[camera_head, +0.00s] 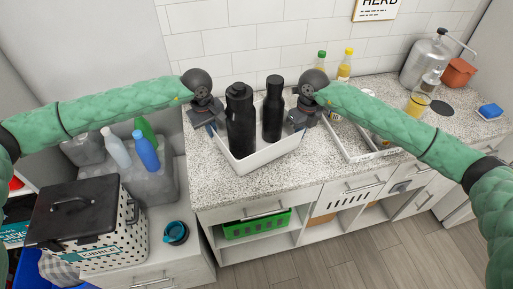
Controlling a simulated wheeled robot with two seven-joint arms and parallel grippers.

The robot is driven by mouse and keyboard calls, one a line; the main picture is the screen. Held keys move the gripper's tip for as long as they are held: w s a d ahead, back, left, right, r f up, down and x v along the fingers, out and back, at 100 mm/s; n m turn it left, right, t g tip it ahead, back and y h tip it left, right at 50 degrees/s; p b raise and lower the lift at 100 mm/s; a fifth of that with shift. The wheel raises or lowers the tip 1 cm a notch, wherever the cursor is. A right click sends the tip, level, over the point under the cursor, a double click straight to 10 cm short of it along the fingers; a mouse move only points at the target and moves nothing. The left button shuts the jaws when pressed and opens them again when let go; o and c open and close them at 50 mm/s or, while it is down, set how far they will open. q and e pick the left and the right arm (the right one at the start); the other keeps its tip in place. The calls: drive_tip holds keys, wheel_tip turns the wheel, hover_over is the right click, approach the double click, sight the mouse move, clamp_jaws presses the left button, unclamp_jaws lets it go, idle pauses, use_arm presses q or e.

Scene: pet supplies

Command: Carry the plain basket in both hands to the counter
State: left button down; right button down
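The plain white basket (262,158) is over the near edge of the speckled counter (305,170), with a tall black bottle (240,122) and a second black bottle (273,110) upright in it. Whether its base rests on the counter or hangs just above it, I cannot tell. My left gripper (212,122) is at the basket's left rim. My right gripper (300,122) is at its right rim. The fingertips are too small and partly hidden to show whether they are closed on the rim.
A white tray (352,148) with bottles stands just right of the basket. Further right are a glass of orange liquid (417,103), a metal canister (425,60), a terracotta pot (459,72) and a blue sponge (490,110). A dotted bin (92,235) stands on a lower surface at left.

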use_arm(q)
drive_tip(key=shift+w+a+f, duration=0.1)
drive_tip(key=shift+f, duration=0.25)
use_arm(e)
drive_tip(key=shift+w+d+f, duration=0.1)
drive_tip(key=shift+f, duration=0.25)
use_arm(q)
drive_tip(key=c, duration=1.7)
unclamp_jaws()
drive_tip(key=shift+c, duration=0.2)
use_arm(e)
drive_tip(key=c, duration=1.7)
unclamp_jaws()
drive_tip(key=shift+c, duration=0.2)
use_arm(q)
drive_tip(key=shift+o, duration=0.5)
drive_tip(key=shift+r, duration=0.1)
use_arm(e)
drive_tip(key=shift+o, duration=0.5)
drive_tip(key=shift+r, duration=0.1)
use_arm(q)
wheel_tip(320, 180, up, 12)
drive_tip(key=shift+s+a, duration=0.4)
drive_tip(key=shift+a, duration=0.05)
use_arm(e)
wheel_tip(320, 180, up, 12)
drive_tip(key=shift+w+d, duration=0.2)
drive_tip(key=shift+d, duration=0.2)
